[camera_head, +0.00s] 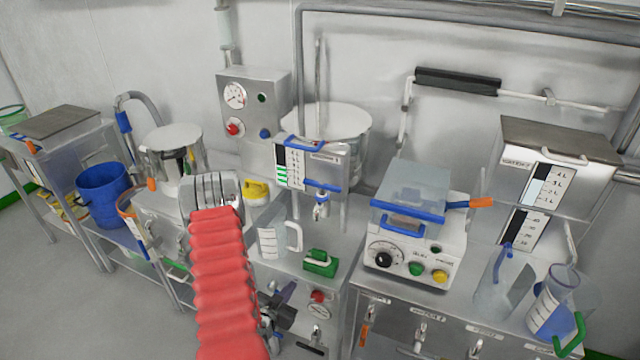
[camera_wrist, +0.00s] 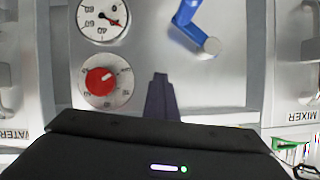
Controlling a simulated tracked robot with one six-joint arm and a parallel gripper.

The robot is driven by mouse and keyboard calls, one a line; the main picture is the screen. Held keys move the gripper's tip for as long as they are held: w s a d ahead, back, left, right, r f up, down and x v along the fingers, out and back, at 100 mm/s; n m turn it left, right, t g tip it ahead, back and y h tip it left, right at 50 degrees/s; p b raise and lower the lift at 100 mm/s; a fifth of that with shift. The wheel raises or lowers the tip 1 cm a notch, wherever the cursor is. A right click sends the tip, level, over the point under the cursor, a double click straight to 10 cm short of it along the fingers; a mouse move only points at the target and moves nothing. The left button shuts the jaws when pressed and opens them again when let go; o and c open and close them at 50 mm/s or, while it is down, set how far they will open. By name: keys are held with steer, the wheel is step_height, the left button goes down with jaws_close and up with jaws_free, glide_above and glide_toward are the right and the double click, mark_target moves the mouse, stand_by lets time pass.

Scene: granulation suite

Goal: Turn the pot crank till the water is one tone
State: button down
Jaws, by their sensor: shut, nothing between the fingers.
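A blue crank arm with a pale round knob (camera_wrist: 211,47) stands out from a steel front panel in the wrist view. My gripper (camera_wrist: 160,76) is shut and empty, its dark fingertips below and left of that knob and apart from it in the picture. In the head view my gripper (camera_head: 284,299) is low in front of the middle cabinet, and I cannot make out the crank there.
A red dial (camera_wrist: 101,80) and a gauge (camera_wrist: 103,17) are left of my fingers. A clear jug (camera_head: 270,238) and a green block (camera_head: 320,263) stand on the cabinet top. A blue bucket (camera_head: 103,191) is left; a boxy device (camera_head: 415,247) is right.

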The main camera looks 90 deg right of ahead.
steer(key=shift+r, duration=0.1)
steer(key=shift+s+a+r, duration=0.1)
steer(key=shift+s+r, duration=0.2)
steer(key=shift+r, duration=0.25)
steer(key=shift+s+a+r, duration=0.1)
steer(key=shift+s+r, duration=0.2)
steer(key=shift+r, duration=0.25)
steer(key=c, duration=2.5)
jaws_free()
steer(key=o, duration=0.5)
steer(key=shift+c, duration=0.2)
steer(key=shift+a, duration=0.15)
steer(key=v, duration=0.7)
steer(key=shift+w+a, duration=0.1)
